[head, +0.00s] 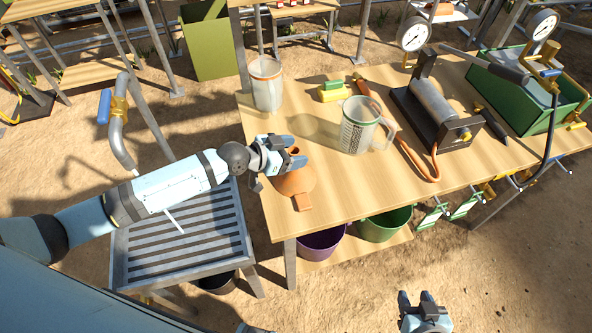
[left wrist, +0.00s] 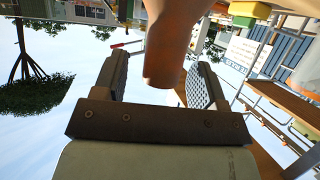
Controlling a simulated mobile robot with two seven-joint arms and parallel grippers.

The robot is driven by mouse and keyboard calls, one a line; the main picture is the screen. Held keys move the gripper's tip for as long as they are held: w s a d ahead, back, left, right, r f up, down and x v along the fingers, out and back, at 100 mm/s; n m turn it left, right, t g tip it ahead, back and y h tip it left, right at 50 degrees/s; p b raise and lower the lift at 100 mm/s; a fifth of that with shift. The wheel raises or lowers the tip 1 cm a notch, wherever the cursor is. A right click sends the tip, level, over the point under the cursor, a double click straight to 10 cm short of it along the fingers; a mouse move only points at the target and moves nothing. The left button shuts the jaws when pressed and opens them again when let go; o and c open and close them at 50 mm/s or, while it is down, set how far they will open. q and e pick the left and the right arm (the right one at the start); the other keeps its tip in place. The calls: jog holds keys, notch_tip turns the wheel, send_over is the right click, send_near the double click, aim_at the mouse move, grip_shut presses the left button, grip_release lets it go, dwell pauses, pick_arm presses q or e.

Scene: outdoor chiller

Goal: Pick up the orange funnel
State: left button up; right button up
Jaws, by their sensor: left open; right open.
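The orange funnel (head: 298,182) rests on the wooden table near its front left edge, its wide part down and its spout up. My left gripper (head: 295,153) is open at the funnel, with the spout between its two fingers. In the left wrist view the funnel's spout (left wrist: 170,45) shows between the open fingers of my left gripper (left wrist: 160,76), with a gap visible on each side. Part of the funnel is hidden behind the gripper in the head view. My right gripper (head: 424,304) is open and empty, low in the head view, away from the table.
On the table (head: 350,195) stand a clear container (head: 266,85), a measuring jug (head: 360,126), a yellow and green sponge (head: 333,91) and a hand pump (head: 435,105). A slatted metal cart (head: 185,240) is at the left. Purple (head: 320,243) and green (head: 384,224) buckets sit below.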

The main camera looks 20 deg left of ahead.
pick_arm(q)
jog(key=shift+x, duration=1.15)
jog(key=shift+r, duration=0.1)
grip_shut()
jog(key=shift+r, duration=0.1)
notch_tip(320, 180, up, 20)
jog(key=b, duration=0.1)
